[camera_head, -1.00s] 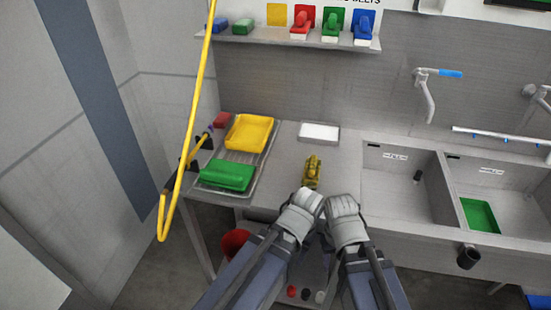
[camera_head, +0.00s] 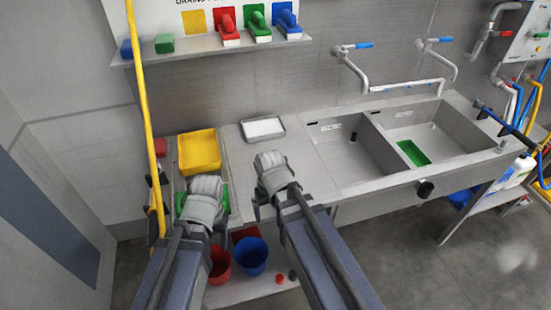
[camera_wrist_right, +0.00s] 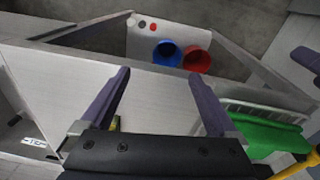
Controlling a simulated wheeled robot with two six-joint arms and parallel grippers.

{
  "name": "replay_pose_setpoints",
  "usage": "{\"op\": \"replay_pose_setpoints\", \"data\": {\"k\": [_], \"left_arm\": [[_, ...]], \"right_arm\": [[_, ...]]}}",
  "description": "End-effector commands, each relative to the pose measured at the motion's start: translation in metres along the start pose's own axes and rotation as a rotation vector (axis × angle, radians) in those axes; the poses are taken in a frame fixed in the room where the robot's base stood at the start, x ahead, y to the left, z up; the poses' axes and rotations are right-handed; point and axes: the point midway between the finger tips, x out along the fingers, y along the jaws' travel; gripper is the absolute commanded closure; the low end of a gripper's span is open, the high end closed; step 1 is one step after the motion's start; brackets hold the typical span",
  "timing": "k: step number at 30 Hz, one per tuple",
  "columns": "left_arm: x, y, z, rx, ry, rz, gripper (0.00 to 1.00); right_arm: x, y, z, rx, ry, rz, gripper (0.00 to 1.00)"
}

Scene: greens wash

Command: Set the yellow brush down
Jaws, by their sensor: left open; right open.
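The yellow brush lay on the counter earlier. In the head view now my right gripper (camera_head: 270,175) covers that spot, and I cannot make the brush out. In the right wrist view a small yellow sliver (camera_wrist_right: 116,123) shows beside the left finger; it may be part of the brush. My right gripper's fingers (camera_wrist_right: 164,82) are apart with nothing between them, above the counter near its front edge. My left gripper (camera_head: 203,205) is open in front of the green tray (camera_head: 226,200), which it partly hides.
A yellow tray (camera_head: 199,152) and a white tray (camera_head: 263,128) sit on the counter. Red, green and blue brushes stand on the wall shelf (camera_head: 215,45), right of a yellow square (camera_head: 195,21). Sinks are at right. Red (camera_head: 219,264) and blue (camera_head: 252,256) buckets stand below.

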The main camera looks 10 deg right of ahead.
Motion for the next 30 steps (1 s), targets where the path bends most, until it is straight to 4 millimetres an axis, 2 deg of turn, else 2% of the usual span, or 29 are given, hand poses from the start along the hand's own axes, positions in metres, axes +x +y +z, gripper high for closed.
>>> {"op": "replay_pose_setpoints", "data": {"k": [1, 2, 3, 6, 10, 13, 17, 26, 30], "left_arm": [[-0.027, -0.003, 0.002, 0.000, 0.000, 0.000, 0.38], [-0.034, -0.003, 0.002, 0.000, 0.000, 0.000, 0.38], [-0.042, -0.004, 0.003, 0.000, 0.000, 0.000, 0.38], [-0.045, -0.004, 0.003, 0.000, 0.000, 0.000, 0.38], [-0.045, -0.004, 0.003, 0.000, 0.000, 0.000, 0.38], [-0.045, -0.004, 0.003, 0.000, 0.000, 0.000, 0.38], [-0.044, -0.004, 0.003, 0.000, 0.000, 0.000, 0.38], [-0.021, -0.002, 0.001, 0.000, 0.000, 0.000, 0.38], [-0.020, -0.002, 0.001, -0.001, 0.000, 0.000, 0.38]], "right_arm": [[-0.026, 0.020, -0.016, 0.043, 0.027, -0.008, 0.00], [-0.032, 0.031, -0.027, 0.065, 0.048, -0.013, 0.00], [-0.040, 0.046, -0.047, 0.091, 0.088, -0.018, 0.00], [-0.044, 0.076, -0.104, 0.114, 0.204, -0.021, 0.00], [-0.047, 0.095, -0.142, 0.116, 0.296, -0.014, 0.00], [-0.049, 0.101, -0.153, 0.115, 0.327, -0.011, 0.00], [-0.048, 0.101, -0.154, 0.114, 0.335, -0.010, 0.00], [-0.025, 0.101, -0.161, 0.114, 0.332, -0.010, 0.00], [-0.023, 0.101, -0.162, 0.114, 0.332, -0.010, 0.00]]}}
